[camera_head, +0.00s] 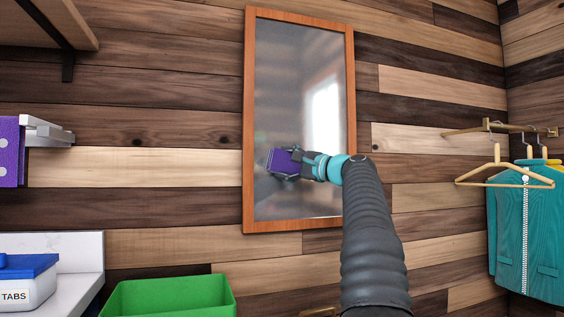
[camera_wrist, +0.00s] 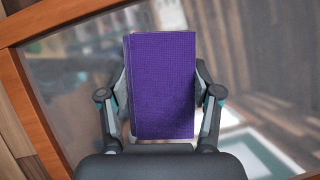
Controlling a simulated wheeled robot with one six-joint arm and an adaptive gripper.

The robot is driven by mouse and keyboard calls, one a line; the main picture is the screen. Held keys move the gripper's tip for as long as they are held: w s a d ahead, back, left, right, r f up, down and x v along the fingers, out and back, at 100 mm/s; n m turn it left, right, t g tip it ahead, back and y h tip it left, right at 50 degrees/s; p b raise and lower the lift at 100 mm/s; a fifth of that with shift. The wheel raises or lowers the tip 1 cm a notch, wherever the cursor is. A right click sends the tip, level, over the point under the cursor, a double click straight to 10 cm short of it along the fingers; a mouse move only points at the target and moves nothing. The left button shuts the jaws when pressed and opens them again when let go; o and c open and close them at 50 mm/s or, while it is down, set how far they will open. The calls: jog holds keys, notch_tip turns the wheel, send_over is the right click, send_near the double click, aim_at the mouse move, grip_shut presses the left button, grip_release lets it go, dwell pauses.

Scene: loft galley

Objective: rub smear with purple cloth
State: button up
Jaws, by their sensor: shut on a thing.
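The purple cloth (camera_wrist: 162,85) is a folded rectangular pad held between the fingers of my gripper (camera_wrist: 160,112), which is shut on it. In the head view the cloth (camera_head: 284,160) is at the lower part of the mirror (camera_head: 300,90), with my gripper (camera_head: 300,163) just to its right. The mirror hangs on the wall in an orange-brown wooden frame. I cannot tell whether the cloth touches the glass. The glass looks hazy, and I cannot make out a distinct smear. My arm and the cloth hide part of the lower glass.
A green bin (camera_head: 170,297) stands below and left of the mirror. A blue-lidded tub (camera_head: 28,283) marked TABS sits on a white surface at the left. A wall rack (camera_head: 500,128) at the right holds hangers and a teal jacket (camera_head: 520,235).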

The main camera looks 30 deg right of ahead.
jog(key=shift+s+d+f+p, duration=0.1)
jog(key=shift+s+d+p, duration=0.1)
jog(key=shift+d, duration=0.6)
jog(key=shift+s+d+p, duration=0.15)
jog(key=shift+d, duration=0.65)
jog(key=shift+s+d, duration=0.2)
jog(key=shift+d, duration=0.45)
jog(key=shift+s+d, duration=0.2)
jog(key=shift+d, duration=0.45)
jog(key=s+a+b, duration=0.1)
jog(key=s+b, duration=0.2)
jog(key=s, duration=0.3)
jog(key=shift+a, duration=0.35)
jog(key=shift+w, duration=0.1)
jog(key=shift+b, duration=0.3)
